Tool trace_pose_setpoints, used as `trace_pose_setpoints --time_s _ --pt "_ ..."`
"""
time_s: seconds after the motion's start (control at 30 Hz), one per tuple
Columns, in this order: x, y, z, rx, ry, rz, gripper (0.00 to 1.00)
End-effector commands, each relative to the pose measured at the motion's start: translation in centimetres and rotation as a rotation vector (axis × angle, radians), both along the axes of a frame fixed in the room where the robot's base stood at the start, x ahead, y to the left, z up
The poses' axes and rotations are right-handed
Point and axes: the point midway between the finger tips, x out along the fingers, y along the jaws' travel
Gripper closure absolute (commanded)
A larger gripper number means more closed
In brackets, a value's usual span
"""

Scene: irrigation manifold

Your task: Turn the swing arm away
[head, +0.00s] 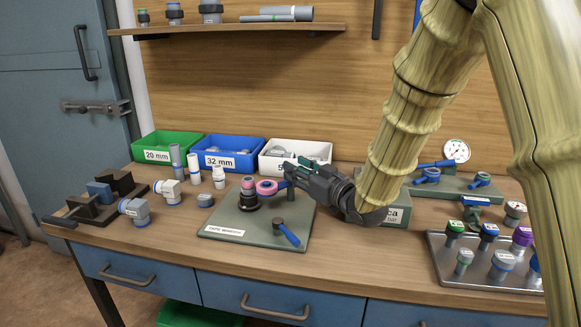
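The tape winder is a grey-green plate (225,222) on the bench with a white label at its front. A dark stepped spindle (248,201) with a pinkish top stands on it. A pink roll (266,187) sits against the spindle's right side, at the end of a short blue swing arm (282,184) that runs right toward a green post (291,204). A blue-handled lever (288,235) lies at the plate's front right. My gripper (289,172) is at the blue arm's right end and partly covers it. Whether its fingers touch or grip the arm is hidden.
Green (172,139), blue (228,146) and white (275,146) bins stand behind. Fittings and a dark clamp block (112,186) are at left. A grey box (398,212), a gauge (456,151) and a metal tray (440,262) of fittings are at right. The bench front is clear.

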Motion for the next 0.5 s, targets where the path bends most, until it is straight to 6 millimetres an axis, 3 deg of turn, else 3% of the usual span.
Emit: trace_pose_setpoints --time_s 0.2,0.5 --pt "1.9 1.6 0.0 -0.002 -0.001 0.003 0.66" --pt "2.4 2.1 -0.1 0.0 0.001 0.003 0.66"
